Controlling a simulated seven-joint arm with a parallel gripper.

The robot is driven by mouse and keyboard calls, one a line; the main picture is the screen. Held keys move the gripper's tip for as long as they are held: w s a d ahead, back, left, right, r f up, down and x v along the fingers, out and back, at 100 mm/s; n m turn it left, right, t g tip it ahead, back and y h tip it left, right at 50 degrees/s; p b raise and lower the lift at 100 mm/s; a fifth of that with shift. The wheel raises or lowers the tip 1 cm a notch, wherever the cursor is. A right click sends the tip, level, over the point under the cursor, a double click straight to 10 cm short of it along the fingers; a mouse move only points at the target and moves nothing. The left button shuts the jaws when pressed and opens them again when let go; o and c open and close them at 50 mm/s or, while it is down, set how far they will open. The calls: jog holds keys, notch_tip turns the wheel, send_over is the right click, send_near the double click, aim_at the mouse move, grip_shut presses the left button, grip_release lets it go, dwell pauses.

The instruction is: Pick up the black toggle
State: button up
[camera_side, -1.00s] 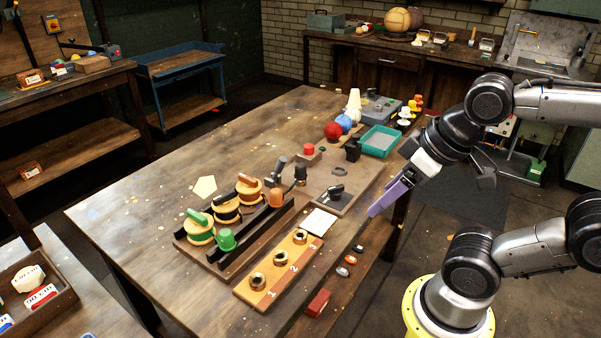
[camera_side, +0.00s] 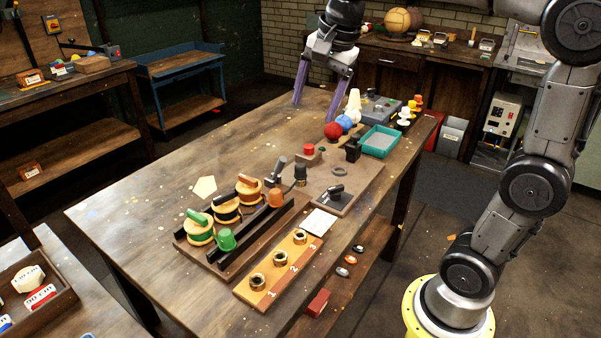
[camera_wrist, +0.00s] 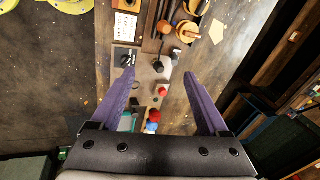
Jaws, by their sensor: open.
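A black toggle (camera_side: 337,190) with a short lever lies on a grey-brown plate near the table's right edge in the side view. It also shows in the wrist view (camera_wrist: 127,60), at the upper left, just beyond the left fingertip. Other dark pieces stand close by: a black knob (camera_side: 300,173), a grey-handled lever (camera_side: 279,166) and a black block (camera_side: 353,149). My gripper (camera_side: 323,98) has purple fingers, spread wide and empty. It is high above the far part of the table, well away from the toggle, and points down. It fills the lower wrist view (camera_wrist: 159,76).
Red and blue balls (camera_side: 333,131) and a teal tray (camera_side: 381,141) lie at the far right of the table (camera_side: 130,215). Spools (camera_side: 199,229) and cups in a dark rack, and a numbered wooden strip (camera_side: 278,270), stand nearer. The left of the table is mostly clear.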

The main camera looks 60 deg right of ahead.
jog(key=w+d+f+m+g, duration=0.1)
jog(key=w+d+f+m, duration=0.25)
jog(key=w, duration=0.35)
jog(key=m+g, duration=0.1)
jog(key=g, duration=0.1)
send_over(301, 165)
notch_tip(301, 165, down, 10)
notch_tip(301, 165, down, 7)
jog(key=shift+w, duration=0.15)
jog(key=shift+f, duration=3.15)
grip_shut()
